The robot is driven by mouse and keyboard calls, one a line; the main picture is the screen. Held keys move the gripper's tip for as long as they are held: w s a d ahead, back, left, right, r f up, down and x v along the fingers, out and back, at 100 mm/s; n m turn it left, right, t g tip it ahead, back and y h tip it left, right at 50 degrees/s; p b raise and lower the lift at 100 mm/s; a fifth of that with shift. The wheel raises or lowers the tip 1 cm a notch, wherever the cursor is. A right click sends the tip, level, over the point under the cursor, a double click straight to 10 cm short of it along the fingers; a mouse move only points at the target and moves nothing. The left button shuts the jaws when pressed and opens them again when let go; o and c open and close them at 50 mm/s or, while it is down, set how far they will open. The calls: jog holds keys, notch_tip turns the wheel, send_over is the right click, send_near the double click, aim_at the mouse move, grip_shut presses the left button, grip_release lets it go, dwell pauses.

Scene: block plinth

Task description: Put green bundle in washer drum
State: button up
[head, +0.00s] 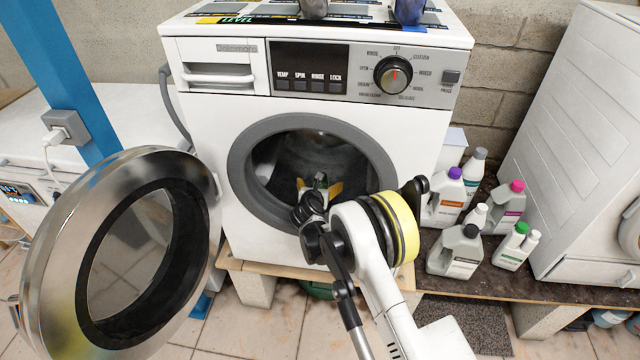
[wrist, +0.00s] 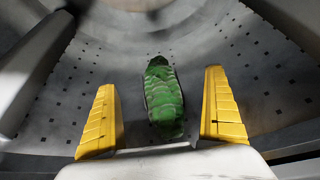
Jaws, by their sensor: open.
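The washer (head: 205,135) stands with its round door (head: 60,250) swung wide open to the left. My gripper (head: 320,187) reaches through the door opening into the drum (head: 345,160). In the wrist view my gripper (wrist: 162,115) is open, with a yellow finger on each side. The green bundle (wrist: 163,95) lies on the perforated grey drum wall (wrist: 95,85), between and beyond the fingers, with a gap to each finger. In the head view the bundle is mostly hidden by my gripper, with only a small green bit showing.
Several detergent bottles (head: 463,250) stand right of the washer on a dark shelf. A white appliance (head: 575,140) stands further right. A blue post (head: 65,75) rises behind the open door. The drum opening's grey rim (head: 240,165) surrounds my wrist.

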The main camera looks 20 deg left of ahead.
jog(key=shift+p+v, duration=0.3)
jog(key=shift+v, duration=2.6)
